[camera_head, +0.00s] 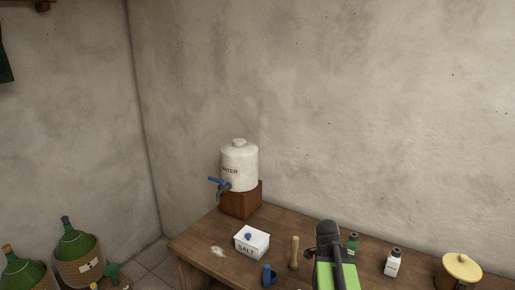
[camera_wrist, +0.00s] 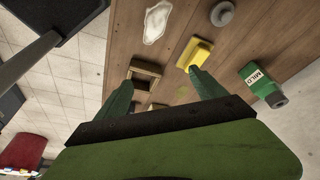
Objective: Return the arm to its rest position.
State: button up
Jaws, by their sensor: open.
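My arm (camera_head: 331,256), black and green, rises at the lower middle of the head view, in front of the wooden table. My gripper shows in the wrist view (camera_wrist: 160,88) as two green fingers spread apart with nothing between them. It points down over the table (camera_wrist: 130,48). A yellow block (camera_wrist: 195,54) lies near the tip of the right finger, and a small wooden frame or box (camera_wrist: 145,70) lies near the left one. I cannot tell how high the fingers are above them. The fingertips are hidden in the head view.
On the table are a water dispenser (camera_head: 239,165) on a wooden block (camera_head: 241,200), a salt box (camera_head: 251,246), a wooden pestle (camera_head: 294,253), a white bottle (camera_head: 393,263) and a yellow-lidded pot (camera_head: 462,268). A green bottle (camera_wrist: 258,82) marked MILD lies at right. Large bottles (camera_head: 75,240) stand left.

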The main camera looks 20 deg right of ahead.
jog(key=w+a+n+y, duration=0.1)
jog(key=w+a+n, duration=0.2)
jog(key=a+n, duration=0.7)
jog(key=w+a+f+n+t+y, duration=0.1)
jog(key=a+n, duration=1)
jog(key=a, duration=1.1)
jog(key=shift+w+a+f+y, duration=0.15)
jog(key=shift+w+a+y, duration=0.25)
jog(key=shift+w+y, duration=0.55)
jog(key=shift+w, duration=0.15)
jog(key=shift+c, duration=0.3)
